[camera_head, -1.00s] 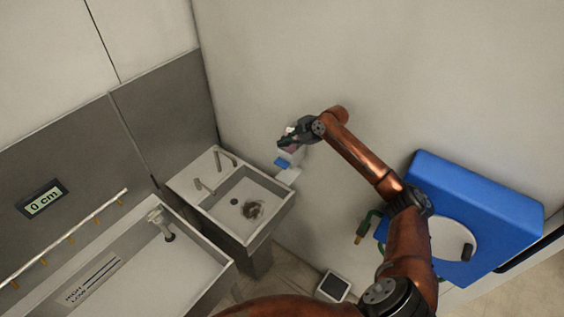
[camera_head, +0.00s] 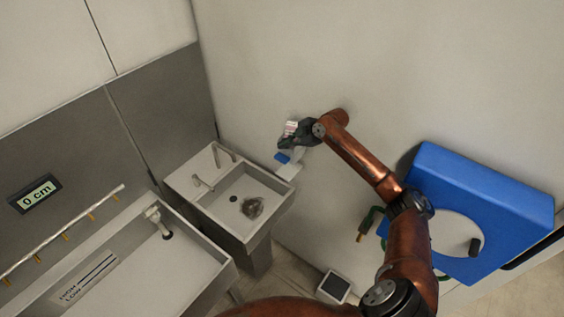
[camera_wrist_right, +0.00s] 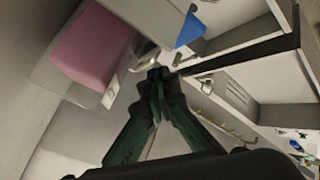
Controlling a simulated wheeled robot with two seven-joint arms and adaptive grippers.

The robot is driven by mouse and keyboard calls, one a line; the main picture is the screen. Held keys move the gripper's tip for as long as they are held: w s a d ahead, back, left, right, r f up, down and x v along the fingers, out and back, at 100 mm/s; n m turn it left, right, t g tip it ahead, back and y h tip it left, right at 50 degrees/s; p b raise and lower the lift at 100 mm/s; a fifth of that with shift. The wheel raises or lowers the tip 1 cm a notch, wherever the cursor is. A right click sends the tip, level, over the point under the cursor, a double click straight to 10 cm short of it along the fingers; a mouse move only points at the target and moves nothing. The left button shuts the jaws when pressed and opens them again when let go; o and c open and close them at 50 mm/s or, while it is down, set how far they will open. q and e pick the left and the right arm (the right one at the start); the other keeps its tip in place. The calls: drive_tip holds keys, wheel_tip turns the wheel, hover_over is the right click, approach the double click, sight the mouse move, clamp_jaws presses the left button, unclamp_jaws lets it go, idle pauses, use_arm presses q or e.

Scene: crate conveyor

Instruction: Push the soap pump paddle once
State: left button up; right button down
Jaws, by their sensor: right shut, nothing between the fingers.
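The soap dispenser (camera_head: 291,127) is a white wall unit with a pink part, partly hidden by my right gripper in the head view. Its blue paddle (camera_head: 283,158) shows just below the gripper. In the right wrist view the pink part (camera_wrist_right: 92,45) is at upper left, and the blue paddle (camera_wrist_right: 188,31) is at upper middle, beyond the fingertips. My right gripper (camera_head: 283,143) is shut and empty, in front of the dispenser and close above the paddle. Its fingers (camera_wrist_right: 158,74) meet in the wrist view; whether they touch the dispenser cannot be told. My left gripper is out of view.
A small sink (camera_head: 268,230) with a dark brown thing in it stands below left of the dispenser. A larger trough (camera_head: 222,277) is at lower left. A blue wall unit (camera_head: 515,200) is at right, a small bin (camera_head: 333,286) on the floor. A white ledge (camera_head: 288,171) is under the paddle.

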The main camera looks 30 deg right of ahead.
sight(276, 156)
wheel_tip(276, 156, down, 2)
drive_tip(key=shift+b, duration=0.35)
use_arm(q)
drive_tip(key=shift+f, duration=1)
use_arm(e)
drive_tip(key=shift+f, duration=0.85)
drive_tip(key=shift+f, duration=0.15)
drive_tip(key=shift+f, duration=0.3)
